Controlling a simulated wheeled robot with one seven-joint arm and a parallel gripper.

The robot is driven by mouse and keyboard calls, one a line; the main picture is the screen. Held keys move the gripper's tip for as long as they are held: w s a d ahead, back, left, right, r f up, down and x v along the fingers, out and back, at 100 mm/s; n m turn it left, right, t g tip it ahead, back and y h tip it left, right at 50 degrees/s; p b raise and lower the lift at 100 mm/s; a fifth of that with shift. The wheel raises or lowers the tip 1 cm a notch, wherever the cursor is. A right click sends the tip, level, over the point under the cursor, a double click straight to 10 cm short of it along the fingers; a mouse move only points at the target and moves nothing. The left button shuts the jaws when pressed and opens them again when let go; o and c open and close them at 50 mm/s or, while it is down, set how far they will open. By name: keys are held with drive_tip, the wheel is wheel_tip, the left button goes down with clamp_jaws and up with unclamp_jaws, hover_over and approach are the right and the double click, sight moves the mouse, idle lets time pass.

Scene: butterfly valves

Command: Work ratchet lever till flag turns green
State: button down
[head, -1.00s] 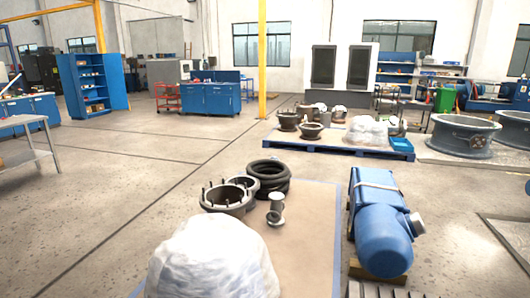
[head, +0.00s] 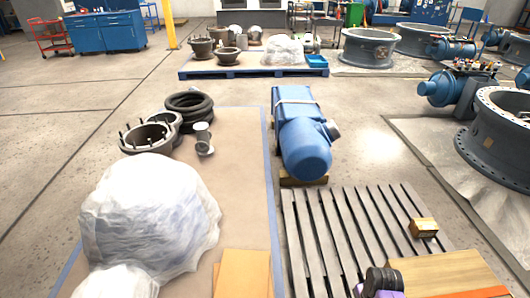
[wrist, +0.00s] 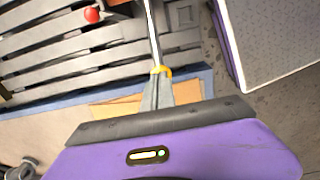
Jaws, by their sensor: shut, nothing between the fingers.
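My gripper (wrist: 158,92) is shut in the wrist view, its grey fingers together in front of the purple body. A thin bright metal rod (wrist: 152,32) runs upward in the picture from near the fingertips, with a yellow ring (wrist: 162,70) at its lower end. I cannot tell whether this rod is the ratchet lever or whether the fingers touch it. A red ball (wrist: 92,14) shows at the upper left, beside a dark part. I cannot make out a flag in either view. In the head view only a purple and black part of my arm shows at the bottom edge.
A grey slatted platform (head: 327,240) bears a small yellow-brown box (head: 423,228) and a wooden board (head: 452,272). A blue motor (head: 303,140) stands behind it. A plastic-wrapped heap (head: 150,212) is at left. Large valve bodies (head: 500,140) stand at right. Open floor lies between.

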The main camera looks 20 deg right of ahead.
drive_tip(key=shift+s+d+f, duration=0.1)
drive_tip(key=shift+s+f, duration=0.15)
drive_tip(key=shift+f, duration=0.15)
wheel_tip(320, 180, up, 6)
drive_tip(key=p, duration=0.6)
drive_tip(key=shift+w+r+p, duration=0.15)
drive_tip(key=shift+p, duration=0.15)
